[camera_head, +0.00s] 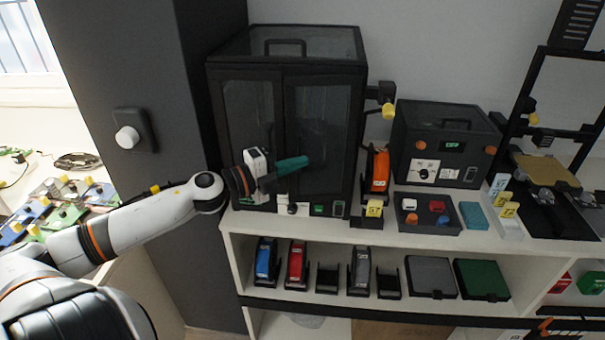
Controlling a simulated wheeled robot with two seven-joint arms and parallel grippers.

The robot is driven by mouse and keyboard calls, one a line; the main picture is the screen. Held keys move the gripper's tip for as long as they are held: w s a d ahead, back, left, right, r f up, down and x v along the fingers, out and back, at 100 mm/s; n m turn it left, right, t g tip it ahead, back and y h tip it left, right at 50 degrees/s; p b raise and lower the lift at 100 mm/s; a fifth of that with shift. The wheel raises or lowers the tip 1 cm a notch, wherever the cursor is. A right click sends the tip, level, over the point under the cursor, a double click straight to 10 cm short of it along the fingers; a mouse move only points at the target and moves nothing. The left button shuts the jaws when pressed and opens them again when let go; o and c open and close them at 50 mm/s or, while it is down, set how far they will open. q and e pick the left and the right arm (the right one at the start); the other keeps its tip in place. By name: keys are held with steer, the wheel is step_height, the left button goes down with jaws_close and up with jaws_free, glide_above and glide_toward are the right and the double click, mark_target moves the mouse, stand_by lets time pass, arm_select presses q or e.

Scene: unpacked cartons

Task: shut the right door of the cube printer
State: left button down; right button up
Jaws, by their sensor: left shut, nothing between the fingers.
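The cube printer (288,55) is a tall black enclosure with glass doors, standing on the white shelf top. Its right door (328,125) and left door (251,110) look flush with the front frame, though a small gap at the right door would be hard to tell. My left gripper (304,162), with green fingers, is shut and empty. It is in front of the right door, its fingertips at or very near the glass; contact cannot be told. The gripper hides the lower part where the doors meet. My right gripper is not in view.
A dark pillar (150,60) stands at left.

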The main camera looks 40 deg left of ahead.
mark_target(288, 155)
arm_select(q)
steer(key=a, duration=0.1)
steer(key=w+a, duration=0.1)
steer(key=a, duration=0.1)
steer(key=shift+w+r, duration=0.15)
steer(key=shift+w, duration=0.05)
steer(key=shift+a+r, duration=0.1)
steer(key=shift+a, duration=0.05)
stand_by(0.3)
steer(key=shift+w, duration=0.1)
